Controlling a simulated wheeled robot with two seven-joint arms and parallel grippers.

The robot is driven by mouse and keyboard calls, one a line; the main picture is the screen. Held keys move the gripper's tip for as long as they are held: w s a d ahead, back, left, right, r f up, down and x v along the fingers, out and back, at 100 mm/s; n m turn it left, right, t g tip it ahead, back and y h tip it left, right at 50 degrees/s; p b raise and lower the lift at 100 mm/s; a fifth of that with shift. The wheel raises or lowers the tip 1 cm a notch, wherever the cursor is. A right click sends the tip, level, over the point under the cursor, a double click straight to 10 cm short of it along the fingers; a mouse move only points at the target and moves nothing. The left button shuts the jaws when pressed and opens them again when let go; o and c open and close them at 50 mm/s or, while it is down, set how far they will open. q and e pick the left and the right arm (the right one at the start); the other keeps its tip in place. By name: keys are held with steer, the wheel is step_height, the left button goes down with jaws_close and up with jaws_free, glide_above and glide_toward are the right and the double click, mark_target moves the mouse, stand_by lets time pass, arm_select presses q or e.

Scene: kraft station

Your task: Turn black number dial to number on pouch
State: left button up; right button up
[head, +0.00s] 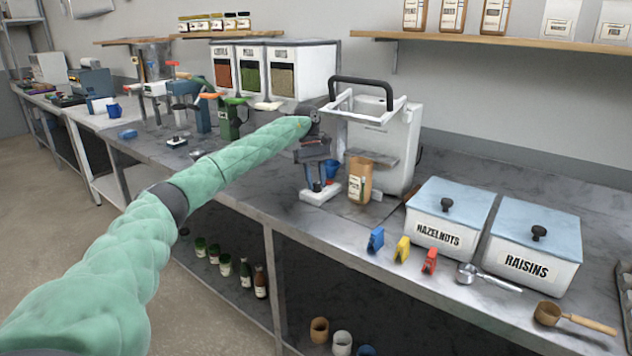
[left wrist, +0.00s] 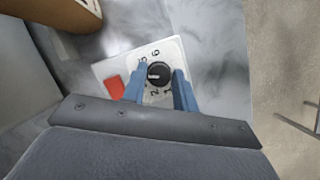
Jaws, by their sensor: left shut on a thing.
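The black number dial (left wrist: 158,74) sits on a white plate (left wrist: 108,66) with printed numbers around it, partly hidden by my fingers. A red patch is on the plate's left side. In the head view the white plate (head: 318,194) lies on the counter below my left gripper (head: 317,184). In the left wrist view my left gripper (left wrist: 158,85) points down with its blue fingers on both sides of the dial, shut on it. A brown kraft pouch (head: 360,180) with a pale label stands right of the plate. Its number is too small to read. My right gripper is out of view.
A white machine with a black handle (head: 362,82) stands behind the pouch. White bins of hazelnuts (head: 437,232) and raisins (head: 520,262) stand to the right. Blue, yellow and red clips (head: 402,249) lie near the front edge.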

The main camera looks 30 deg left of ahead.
arm_select(q)
steer(key=o, duration=1)
steer(key=shift+f, duration=0.1)
steer(key=shift+c, duration=0.2)
